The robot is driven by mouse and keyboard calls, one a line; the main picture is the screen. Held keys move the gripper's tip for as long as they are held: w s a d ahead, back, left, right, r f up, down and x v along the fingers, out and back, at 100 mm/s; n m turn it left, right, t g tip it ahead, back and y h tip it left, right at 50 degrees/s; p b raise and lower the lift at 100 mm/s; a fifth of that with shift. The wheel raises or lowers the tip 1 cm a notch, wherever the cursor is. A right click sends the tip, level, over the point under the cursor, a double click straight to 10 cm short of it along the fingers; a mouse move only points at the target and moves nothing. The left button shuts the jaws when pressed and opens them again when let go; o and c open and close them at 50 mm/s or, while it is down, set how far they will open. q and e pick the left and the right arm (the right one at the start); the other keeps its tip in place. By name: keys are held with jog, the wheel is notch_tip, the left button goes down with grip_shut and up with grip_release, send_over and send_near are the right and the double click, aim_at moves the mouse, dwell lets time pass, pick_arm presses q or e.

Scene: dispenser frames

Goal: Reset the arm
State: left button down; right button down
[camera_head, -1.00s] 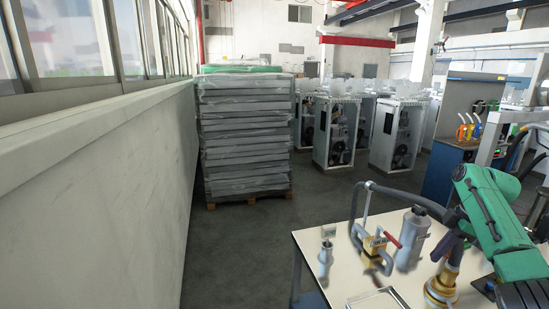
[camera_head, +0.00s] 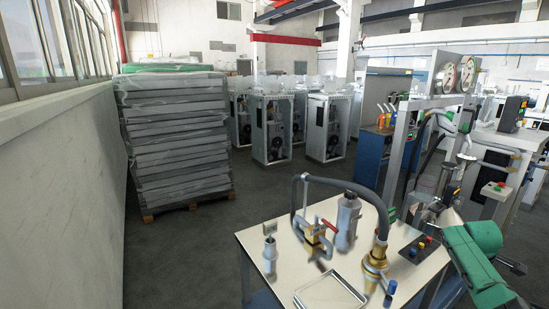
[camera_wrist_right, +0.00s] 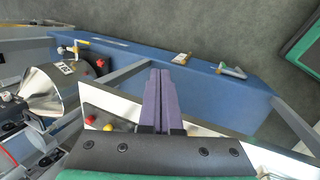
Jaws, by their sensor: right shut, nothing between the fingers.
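My right arm is green and grey and comes into the head view (camera_head: 475,255) at the lower right, beside the right edge of the table. In the right wrist view my right gripper (camera_wrist_right: 160,75) has its two purple fingers pressed together, with nothing between them. The fingers point over a blue surface (camera_wrist_right: 200,80), and I cannot tell whether they touch anything. My left arm and gripper are not in view.
A white table (camera_head: 258,238) holds a silver bottle (camera_head: 348,220), a brass fitting with a dark hose (camera_head: 375,262), a metal tray (camera_head: 330,293) and a button box (camera_head: 418,250). A grey frame (camera_head: 403,150) stands behind. Open floor (camera_head: 215,255) lies left of the table.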

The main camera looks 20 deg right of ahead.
jog(key=s+d+f+n+t+h, duration=0.1)
jog(key=s+d+f+h, duration=0.15)
jog(key=s+f, duration=0.65)
jog(key=s+d+f+n+t+h, duration=0.15)
jog(key=s+d+f, duration=0.25)
jog(key=s+f, duration=0.5)
jog(key=s+a+f+m+g+y, duration=0.15)
jog(key=s+a+f, duration=0.25)
jog(key=a+f, duration=0.65)
jog(key=s+a+f+m+y, duration=0.15)
jog(key=s+a+f, duration=0.4)
jog(key=a, duration=0.75)
jog(key=a+f+y, duration=0.2)
jog(key=a+f, duration=0.3)
jog(key=a, duration=0.8)
jog(key=a+f+m+y, duration=0.1)
jog(key=a+f+y, duration=0.2)
jog(key=a, duration=1)
notch_tip(320, 180, down, 2)
jog(key=shift+s+a+b, duration=0.2)
jog(key=shift+s+b, duration=0.15)
jog(key=shift+s, duration=0.05)
